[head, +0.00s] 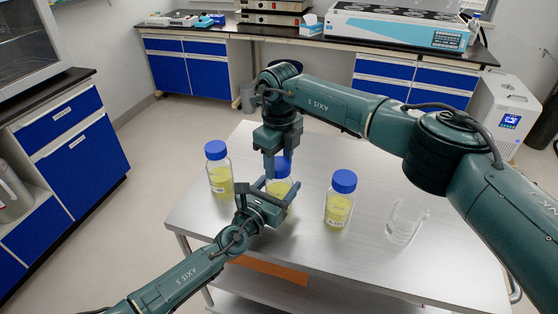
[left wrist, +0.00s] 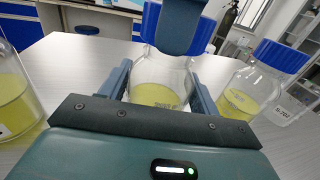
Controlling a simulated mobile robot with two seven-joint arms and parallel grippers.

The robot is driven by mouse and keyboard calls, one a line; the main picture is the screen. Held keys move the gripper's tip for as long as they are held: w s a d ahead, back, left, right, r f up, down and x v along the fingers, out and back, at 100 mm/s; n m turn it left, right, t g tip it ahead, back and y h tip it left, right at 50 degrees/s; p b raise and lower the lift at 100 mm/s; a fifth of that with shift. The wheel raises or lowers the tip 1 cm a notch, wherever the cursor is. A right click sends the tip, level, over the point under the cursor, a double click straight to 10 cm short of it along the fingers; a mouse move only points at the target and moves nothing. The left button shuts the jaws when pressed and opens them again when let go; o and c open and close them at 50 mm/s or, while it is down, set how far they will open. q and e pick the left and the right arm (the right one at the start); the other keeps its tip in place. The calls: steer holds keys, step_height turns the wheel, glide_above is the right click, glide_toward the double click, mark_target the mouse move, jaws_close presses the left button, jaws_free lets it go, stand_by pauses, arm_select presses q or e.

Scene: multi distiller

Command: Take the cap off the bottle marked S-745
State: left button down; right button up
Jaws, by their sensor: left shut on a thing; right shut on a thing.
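Three clear bottles with blue caps and yellow liquid stand on the table: a left bottle (head: 220,180), a middle bottle (head: 280,188) and a right bottle (head: 338,207). My right gripper (head: 271,168) comes from above and is shut on the middle bottle's blue cap (head: 283,166). The cap (left wrist: 152,22) is partly hidden by a right finger and sits at the bottle's neck.
Bare tabletop lies between the right bottle and the holder.

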steer(key=n, duration=0.4)
steer(key=shift+n, duration=0.3)
steer(key=n, duration=1.2)
steer(key=shift+r+n, duration=0.1)
steer(key=shift+n, duration=0.2)
steer(key=n, duration=0.5)
steer(key=shift+r, duration=0.15)
steer(key=shift+r, duration=0.95)
